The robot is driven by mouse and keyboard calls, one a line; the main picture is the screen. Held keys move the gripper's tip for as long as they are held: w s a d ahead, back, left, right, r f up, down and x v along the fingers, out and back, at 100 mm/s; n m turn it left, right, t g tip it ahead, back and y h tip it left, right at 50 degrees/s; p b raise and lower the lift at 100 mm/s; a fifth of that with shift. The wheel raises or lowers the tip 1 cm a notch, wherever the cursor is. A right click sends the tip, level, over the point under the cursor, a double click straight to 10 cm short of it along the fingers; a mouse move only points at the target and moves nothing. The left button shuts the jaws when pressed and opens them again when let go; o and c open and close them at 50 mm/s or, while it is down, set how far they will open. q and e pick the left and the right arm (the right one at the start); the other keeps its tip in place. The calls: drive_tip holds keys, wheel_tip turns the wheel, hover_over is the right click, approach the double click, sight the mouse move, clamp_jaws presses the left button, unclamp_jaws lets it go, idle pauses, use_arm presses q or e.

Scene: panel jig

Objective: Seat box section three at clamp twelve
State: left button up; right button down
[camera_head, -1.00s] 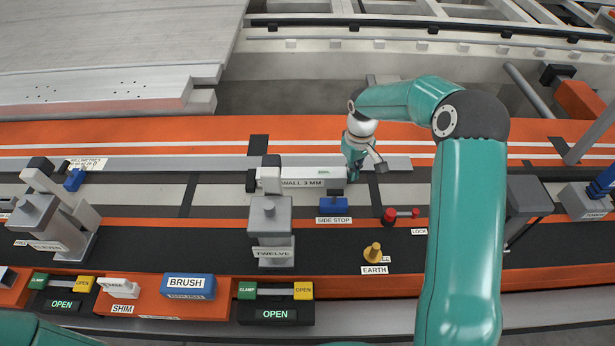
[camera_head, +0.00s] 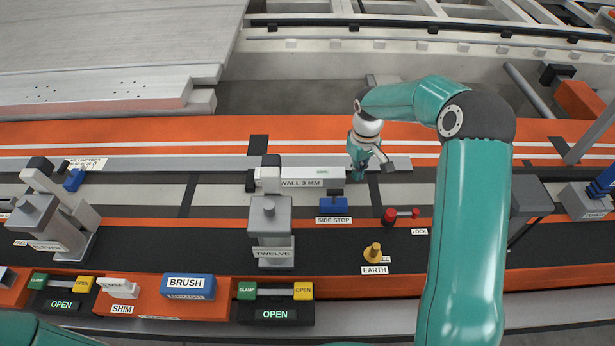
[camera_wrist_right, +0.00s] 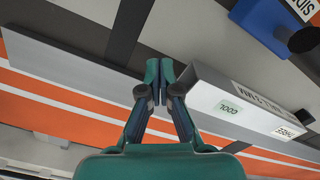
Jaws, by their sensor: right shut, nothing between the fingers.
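Box section three (camera_head: 312,174), a pale grey square tube marked "WALL 3 MM", lies lengthwise behind clamp twelve (camera_head: 270,222). Its left part is partly hidden by the clamp's upright arm. In the right wrist view its open end and green "COOL" label show on the section (camera_wrist_right: 235,92). My right gripper (camera_head: 358,172) is at the section's right end. It is shut and empty, its fingertips (camera_wrist_right: 160,72) beside that open end; I cannot tell if they touch it. The panel (camera_head: 275,313) below clamp twelve reads "OPEN". My left gripper is out of view.
A blue side stop (camera_head: 334,205) stands in front of the section's right end. A red lock handle (camera_head: 398,215) and a brass earth stud (camera_head: 374,252) are further right. A long grey strip (camera_head: 190,163) runs behind. Another clamp (camera_head: 45,225) stands at left.

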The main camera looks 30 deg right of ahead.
drive_tip(key=shift+s+d, duration=0.1)
drive_tip(key=shift+d, duration=0.05)
wheel_tip(320, 180, up, 8)
drive_tip(key=p, duration=0.5)
idle(0.4)
idle(0.4)
